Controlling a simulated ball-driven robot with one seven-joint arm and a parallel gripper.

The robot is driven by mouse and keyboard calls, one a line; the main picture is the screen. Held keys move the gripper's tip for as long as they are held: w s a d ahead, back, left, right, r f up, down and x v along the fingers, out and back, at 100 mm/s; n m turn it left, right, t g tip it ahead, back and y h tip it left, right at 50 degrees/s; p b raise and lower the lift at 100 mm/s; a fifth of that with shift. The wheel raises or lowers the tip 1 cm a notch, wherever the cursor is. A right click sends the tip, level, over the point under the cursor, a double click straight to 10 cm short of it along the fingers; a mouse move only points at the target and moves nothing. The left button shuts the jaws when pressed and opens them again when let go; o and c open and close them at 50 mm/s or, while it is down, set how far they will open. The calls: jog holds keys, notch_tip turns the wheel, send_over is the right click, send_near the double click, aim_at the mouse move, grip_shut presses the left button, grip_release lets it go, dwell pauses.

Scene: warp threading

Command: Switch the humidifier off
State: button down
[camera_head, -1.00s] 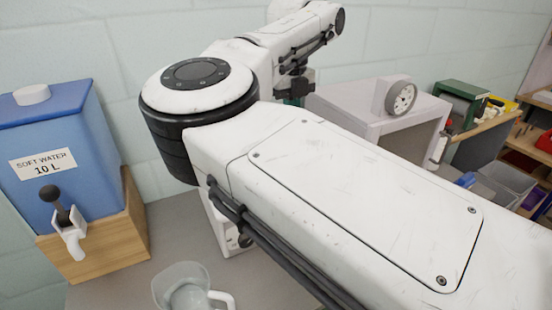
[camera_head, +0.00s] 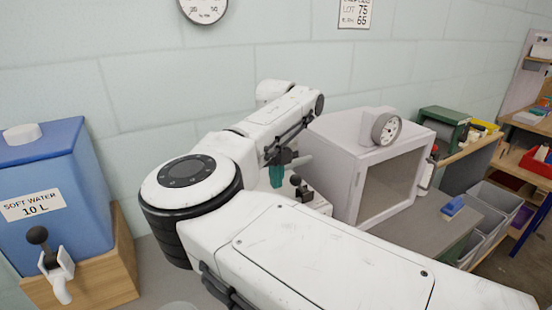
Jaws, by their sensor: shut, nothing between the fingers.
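A small white unit with a black-knobbed lever (camera_head: 300,188), which looks like the humidifier, stands just left of a pale cabinet. Most of it is hidden behind my arm, and I cannot tell whether it is on or off. My gripper (camera_head: 277,177), with teal fingers, points down just left of the lever and is shut with nothing held. I cannot tell whether a finger touches the lever.
The pale cabinet (camera_head: 353,193) has a front window and a round dial (camera_head: 386,129) on top. A blue soft water tank (camera_head: 57,175) with a tap sits on a wooden stand (camera_head: 105,272) at left. Grey bins (camera_head: 492,203) and a blue object (camera_head: 453,206) are at right.

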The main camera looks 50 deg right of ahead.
jog(key=shift+f+p, duration=0.6)
jog(key=shift+f, duration=2.25)
jog(key=shift+f, duration=0.2)
jog(key=shift+s, duration=0.1)
jog(key=shift+s+a+r, duration=0.2)
jog(key=shift+s+r, duration=0.05)
jog(key=shift+s, duration=0.35)
jog(key=shift+r, duration=0.1)
